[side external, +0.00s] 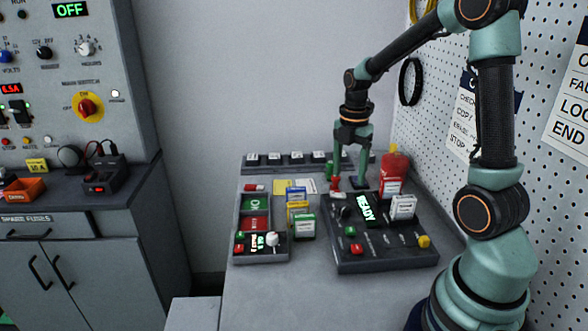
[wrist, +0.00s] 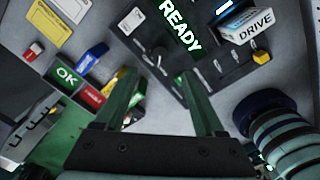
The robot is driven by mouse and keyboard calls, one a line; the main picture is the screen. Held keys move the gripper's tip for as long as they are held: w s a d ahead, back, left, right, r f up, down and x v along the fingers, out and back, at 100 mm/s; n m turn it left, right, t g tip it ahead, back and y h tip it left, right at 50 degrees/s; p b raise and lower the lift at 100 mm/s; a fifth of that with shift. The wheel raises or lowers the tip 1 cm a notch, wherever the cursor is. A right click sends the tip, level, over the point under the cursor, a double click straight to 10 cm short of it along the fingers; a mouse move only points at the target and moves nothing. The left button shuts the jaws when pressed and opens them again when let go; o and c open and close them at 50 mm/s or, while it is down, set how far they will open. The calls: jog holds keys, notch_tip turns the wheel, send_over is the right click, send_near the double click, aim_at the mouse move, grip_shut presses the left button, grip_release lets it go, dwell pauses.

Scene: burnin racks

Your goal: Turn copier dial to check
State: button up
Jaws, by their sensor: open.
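The copier (side external: 385,253) is a dark, sloped box on the bench with a lit green READY display (side external: 366,209), which also shows in the wrist view (wrist: 180,27). A dark knob (side external: 342,212), apparently its dial, sits left of the display. In the wrist view the dark knob (wrist: 160,54) lies just beyond my fingertips. Its pointer setting is too small to read. My gripper (side external: 349,180) is open and points down above the copier's back left side. In the wrist view my gripper (wrist: 159,73) has its two green fingers spread, with nothing held between them.
A white DRIVE block (side external: 403,207) stands on the copier's right. A row of dark holders (side external: 285,160) lines the back. The bench front is clear.

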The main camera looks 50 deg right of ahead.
aim_at(345, 207)
notch_tip(345, 207, down, 10)
jog(key=shift+r, duration=0.1)
dwell(0.4)
grip_shut()
